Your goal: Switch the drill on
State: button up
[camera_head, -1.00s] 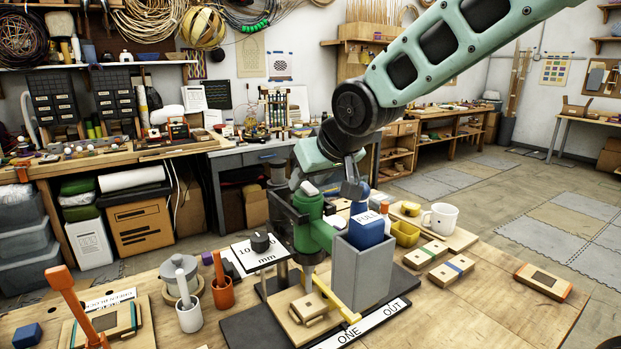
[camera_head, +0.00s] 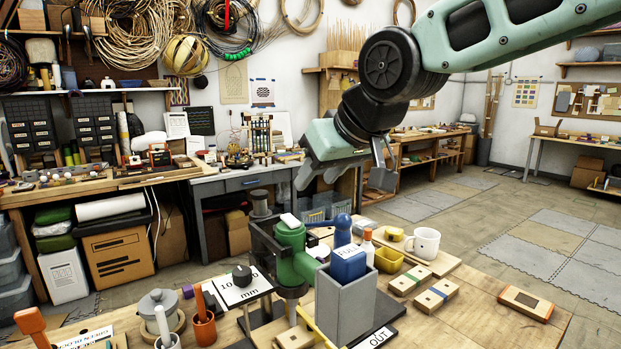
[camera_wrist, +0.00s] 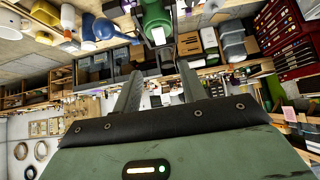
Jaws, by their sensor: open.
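The green drill (camera_head: 291,250) stands upright in a black frame on the workbench. A small white piece (camera_head: 290,221) sits on top of it; I cannot tell its switch position. My gripper (camera_head: 345,178) is open and empty, its two fingers apart, above and a little right of the drill. In the wrist view, the drill (camera_wrist: 152,15) and its white piece (camera_wrist: 158,36) show at the top, beyond my fingertips (camera_wrist: 160,68). The drill's lower end is partly hidden by the grey box.
A tall grey box (camera_head: 345,303) with a blue block (camera_head: 348,264) stands close right of the drill. A white mug (camera_head: 425,243), yellow bin (camera_head: 388,260) and wooden blocks (camera_head: 437,294) lie farther right. A black knob on a sign (camera_head: 242,286) is at left.

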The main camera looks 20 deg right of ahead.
jog(key=p+v, duration=0.5)
jog(key=p, duration=0.5)
jog(key=shift+r+p, duration=0.1)
jog(key=shift+p, duration=0.25)
jog(key=shift+s, duration=0.1)
jog(key=shift+s, duration=0.1)
